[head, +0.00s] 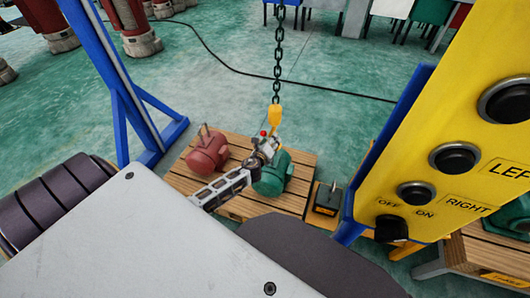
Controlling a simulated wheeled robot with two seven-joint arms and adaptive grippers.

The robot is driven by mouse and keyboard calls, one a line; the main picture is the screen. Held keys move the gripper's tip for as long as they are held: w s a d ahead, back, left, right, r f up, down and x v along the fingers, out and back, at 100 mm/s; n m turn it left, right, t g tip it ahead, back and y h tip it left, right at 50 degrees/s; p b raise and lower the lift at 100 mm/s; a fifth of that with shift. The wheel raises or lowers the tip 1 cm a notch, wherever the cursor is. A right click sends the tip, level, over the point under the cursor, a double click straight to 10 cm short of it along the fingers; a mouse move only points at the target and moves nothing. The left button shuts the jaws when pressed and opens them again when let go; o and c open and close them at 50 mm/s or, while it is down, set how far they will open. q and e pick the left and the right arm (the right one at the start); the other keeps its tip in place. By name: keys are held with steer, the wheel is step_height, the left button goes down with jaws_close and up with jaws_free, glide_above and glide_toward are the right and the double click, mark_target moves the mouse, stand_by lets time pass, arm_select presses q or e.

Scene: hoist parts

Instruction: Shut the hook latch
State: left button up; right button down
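The yellow hook (275,115) hangs on a dark chain (279,50) above the wooden pallet. Its latch is too small to make out, so I cannot tell whether it is open or shut. My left gripper (264,144) is just below the hook, at the end of a grey arm section coming from the lower left. It overlaps the lower end of the hook in the picture; I cannot tell whether they touch. Its fingers are too small to read. A small red spot shows beside the fingertips. My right gripper is not in view.
A red motor (206,152) and a green motor (274,174) sit on the wooden pallet (186,181). A yellow control panel (448,120) with black buttons fills the right. A blue frame post (98,75) stands at left. Green floor behind the pallet is mostly clear.

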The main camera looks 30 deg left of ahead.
arm_select(q)
steer(key=v, duration=0.9)
steer(key=shift+d, duration=0.3)
steer(key=shift+r, duration=0.1)
stand_by(0.5)
